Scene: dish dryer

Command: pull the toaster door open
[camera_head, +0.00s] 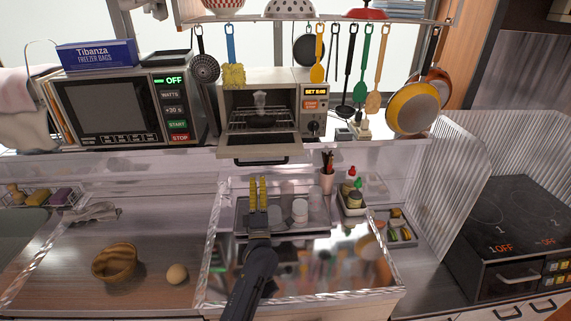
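The toaster (312,92) is a cream box on the back shelf, with a dark display and a knob on its right side. Its door (245,150) is folded down at the front, so the wire rack inside shows. The door's dark handle (262,161) is at the front edge of the lowered door. My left gripper (258,182), with yellow fingers, is below and in front of the handle, apart from it. A narrow gap shows between its fingers, with nothing held. My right gripper is not in view.
A microwave (108,108) stands left of the toaster, and utensils hang above it. Below are a dark tray (283,226) with cups, a utensil cup (327,181) and bottles. A wooden bowl (114,262) is at the left. The glossy panel in front is largely clear.

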